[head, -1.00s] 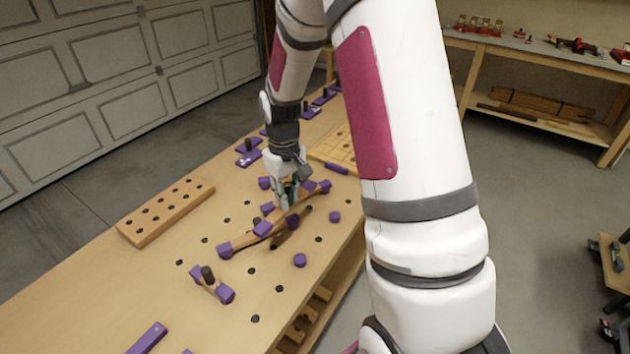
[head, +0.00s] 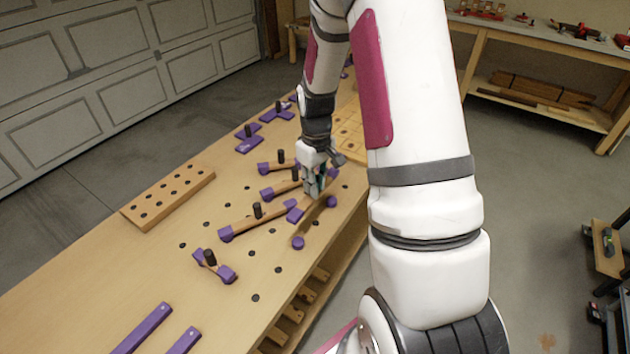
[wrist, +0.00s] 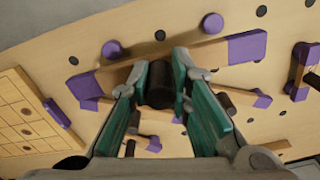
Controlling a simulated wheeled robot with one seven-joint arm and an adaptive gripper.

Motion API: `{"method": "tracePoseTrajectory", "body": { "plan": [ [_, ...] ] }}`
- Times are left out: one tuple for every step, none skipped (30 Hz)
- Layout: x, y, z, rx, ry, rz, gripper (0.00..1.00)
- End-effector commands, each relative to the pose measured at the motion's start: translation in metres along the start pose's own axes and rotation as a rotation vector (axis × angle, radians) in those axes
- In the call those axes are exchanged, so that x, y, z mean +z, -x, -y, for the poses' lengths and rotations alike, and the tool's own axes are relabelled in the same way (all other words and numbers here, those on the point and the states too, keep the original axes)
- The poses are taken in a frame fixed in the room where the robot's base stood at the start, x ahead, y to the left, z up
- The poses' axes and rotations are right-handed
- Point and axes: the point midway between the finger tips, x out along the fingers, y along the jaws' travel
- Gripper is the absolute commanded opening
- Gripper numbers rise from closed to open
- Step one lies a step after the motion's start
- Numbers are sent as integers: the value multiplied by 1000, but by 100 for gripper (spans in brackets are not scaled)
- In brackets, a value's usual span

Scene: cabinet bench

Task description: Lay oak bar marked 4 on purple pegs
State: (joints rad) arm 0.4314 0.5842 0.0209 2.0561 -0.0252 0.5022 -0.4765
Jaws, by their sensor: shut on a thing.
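My gripper (head: 315,190) is shut on the dark knob (wrist: 158,85) of an oak bar (wrist: 210,54) with purple ends. The held bar also shows in the head view (head: 309,206), tilted across the picture and held above the bench, with its dark shadow below. I cannot read its number. Two round purple pegs stand apart on the bench: the near peg (head: 298,243) and the far peg (head: 331,202). Both pegs also show in the wrist view, one at the left (wrist: 112,50) and one at the right (wrist: 213,23), beyond the held bar.
Another bar (head: 255,219) with a dark knob lies just left of the held bar. More knobbed bars (head: 281,187) lie behind it. A short purple-ended piece (head: 214,266) lies nearer. A drilled wooden block (head: 168,196) is at the left. The bench front has bare room with holes.

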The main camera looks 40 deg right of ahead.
Motion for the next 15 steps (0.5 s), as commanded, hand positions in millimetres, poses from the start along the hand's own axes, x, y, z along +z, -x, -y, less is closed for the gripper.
{"method": "tracePoseTrajectory", "body": {
  "plan": [
    [0,0,0,0,0,0,0],
    [0,0,0,0,0,0,0],
    [0,0,0,0,0,0,0],
    [0,0,0,0,0,0,0],
    [0,0,0,0,0,0,0],
    [0,-1,0,0,0,0,0],
    [0,-2,0,0,0,0,0],
    [0,-4,0,0,-1,1,0],
    [0,-6,0,-1,-1,1,0],
    [0,-8,0,-1,-1,2,0],
    [1,-11,0,-1,-1,3,0],
    [1,-15,0,-1,-1,3,0],
    [1,-18,0,-1,-1,2,0],
    [1,-21,0,-1,-1,2,0],
    [1,-25,0,-1,-1,2,0]
  ]
}}
